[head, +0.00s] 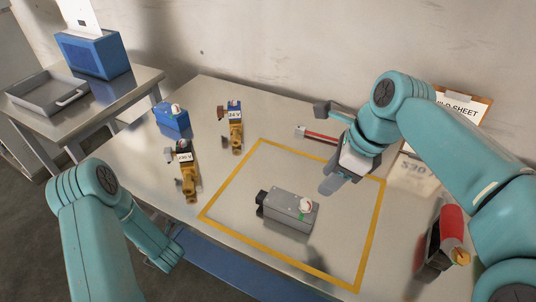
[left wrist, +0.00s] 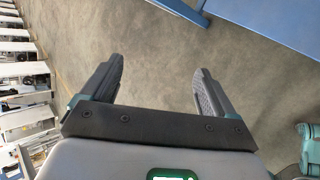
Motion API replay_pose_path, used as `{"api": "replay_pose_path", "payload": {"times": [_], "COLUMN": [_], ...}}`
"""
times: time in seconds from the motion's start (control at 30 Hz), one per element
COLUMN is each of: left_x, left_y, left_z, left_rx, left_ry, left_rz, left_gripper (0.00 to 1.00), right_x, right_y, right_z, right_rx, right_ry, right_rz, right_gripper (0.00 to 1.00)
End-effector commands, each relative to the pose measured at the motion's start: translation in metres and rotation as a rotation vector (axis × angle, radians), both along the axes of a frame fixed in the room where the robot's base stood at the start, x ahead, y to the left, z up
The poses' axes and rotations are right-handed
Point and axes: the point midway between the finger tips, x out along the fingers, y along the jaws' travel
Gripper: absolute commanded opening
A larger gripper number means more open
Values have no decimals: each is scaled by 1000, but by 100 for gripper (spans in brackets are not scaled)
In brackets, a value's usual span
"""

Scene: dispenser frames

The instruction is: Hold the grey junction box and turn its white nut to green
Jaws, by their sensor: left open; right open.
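The grey junction box (head: 284,210) lies inside the yellow taped outline on the metal table, with a black part at its left end. Its white nut (head: 305,204) sits on top near the right end, with a small red mark on it and a green mark beside it on the box. My right gripper (head: 325,150) is open and empty above the table, behind and to the right of the box, touching nothing. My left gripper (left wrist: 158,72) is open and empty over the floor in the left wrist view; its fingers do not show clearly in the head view.
A red-handled tool (head: 318,135) lies at the back. A red-and-black item (head: 445,238) is at the right. A side table holds a grey tray (head: 45,98) and a blue bin (head: 95,56).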

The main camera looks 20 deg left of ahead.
Motion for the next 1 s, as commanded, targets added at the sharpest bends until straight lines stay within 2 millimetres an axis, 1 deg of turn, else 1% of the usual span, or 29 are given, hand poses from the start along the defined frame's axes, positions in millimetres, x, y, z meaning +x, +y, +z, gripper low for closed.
{"api": "replay_pose_path", "payload": {"times": [0.03,0.1,0.17,0.2,0.23,0.27,0.3,0.37,0.4,0.47,0.5,0.53,0.57,0.6,0.67,0.7,0.77,0.8,0.87,0.9,0.97,1.0], "left_x": [-18,-43,-61,-69,-71,-70,-62,-46,-33,-14,-2,7,15,25,40,50,66,78,101,120,154,174], "left_y": [25,57,83,101,114,126,141,159,169,182,190,195,199,205,210,212,210,207,197,186,163,146], "left_z": [7,21,35,49,60,73,91,118,137,167,189,206,223,247,284,309,342,360,377,381,373,366], "left_rx": [45,119,191,240,275,306,341,389,426,488,535,576,619,681,782,852,950,1005,1063,1082,1085,1081], "left_ry": [-67,-169,-250,-295,-317,-329,-321,-282,-242,-171,-116,-72,-25,43,155,239,375,468,605,687,791,844], "left_rz": [152,347,476,527,541,531,479,367,280,141,47,-20,-87,-174,-299,-380,-504,-586,-726,-833,-1022,-1142], "left_gripper": [88,88,88,88,88,88,88,88,88,88,88,88,88,88,88,88,88,88,88,88,88,88], "right_x": [0,1,2,2,2,2,3,3,2,2,2,2,2,2,2,2,2,2,2,2,2,2], "right_y": [0,0,0,0,0,0,0,0,0,0,0,0,0,0,0,0,0,0,0,0,0,0], "right_z": [0,0,0,0,0,0,0,0,0,0,0,0,0,0,0,0,0,0,0,0,0,0], "right_rx": [0,0,0,0,0,0,0,0,0,0,0,0,0,0,0,0,0,0,0,0,0,0], "right_ry": [0,0,0,0,0,0,0,0,0,0,0,0,0,0,0,0,0,0,0,0,0,0], "right_rz": [0,0,0,0,0,0,0,0,0,0,0,0,0,0,0,0,0,0,0,0,0,0], "right_gripper": [43,43,43,43,43,43,43,43,43,43,43,43,43,43,43,43,43,43,43,43,43,43]}}
